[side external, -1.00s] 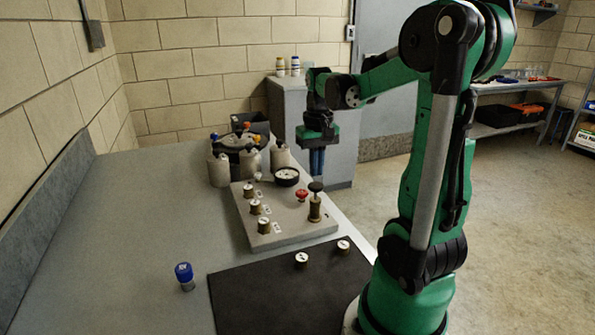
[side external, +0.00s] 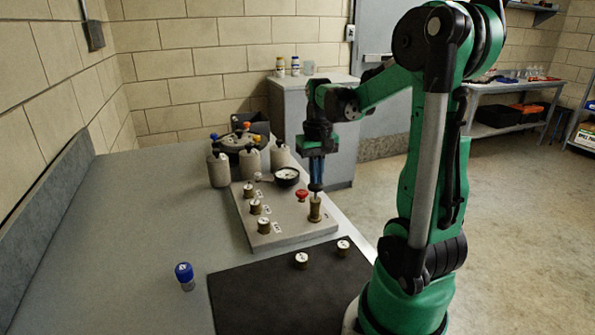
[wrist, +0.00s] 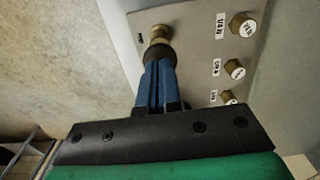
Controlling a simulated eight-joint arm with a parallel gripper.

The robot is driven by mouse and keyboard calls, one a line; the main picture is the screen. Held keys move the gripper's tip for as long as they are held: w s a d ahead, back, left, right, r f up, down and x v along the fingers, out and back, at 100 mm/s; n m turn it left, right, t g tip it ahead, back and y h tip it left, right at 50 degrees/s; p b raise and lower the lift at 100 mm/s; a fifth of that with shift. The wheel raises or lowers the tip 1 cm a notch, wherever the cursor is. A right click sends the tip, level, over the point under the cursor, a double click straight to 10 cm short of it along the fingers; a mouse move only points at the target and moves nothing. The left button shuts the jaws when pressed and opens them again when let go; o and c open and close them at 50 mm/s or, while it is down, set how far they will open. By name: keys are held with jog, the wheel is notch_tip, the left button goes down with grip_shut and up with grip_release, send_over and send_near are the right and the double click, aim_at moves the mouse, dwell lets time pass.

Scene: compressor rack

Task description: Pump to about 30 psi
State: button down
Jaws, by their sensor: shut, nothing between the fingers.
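The pump is a brass cylinder (side external: 315,210) with a black knob on a thin stem, at the right edge of the grey panel (side external: 285,228). My gripper (side external: 316,183) points down with its blue fingers together, at the top of the knob. I cannot tell for sure whether they touch. In the wrist view the closed fingertips (wrist: 158,68) overlap the black knob (wrist: 156,52), with the pump's brass top (wrist: 160,34) beyond. The round gauge (side external: 287,175) stands at the panel's far end; its reading is too small to tell.
A red knob (side external: 302,195) sits just left of the pump. Several labelled brass valves (side external: 256,207) line the panel's left side. Grey canisters (side external: 219,170) stand behind. A blue-capped piece (side external: 185,276) and a black mat (side external: 290,297) are in front. The bench's left side is clear.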

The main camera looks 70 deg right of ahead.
jog(key=shift+f, duration=1.2)
jog(key=shift+r, duration=2.15)
jog(key=shift+f, duration=0.1)
jog(key=shift+f, duration=2.1)
jog(key=shift+r, duration=2.2)
jog(key=shift+f, duration=0.15)
jog(key=shift+r, duration=0.2)
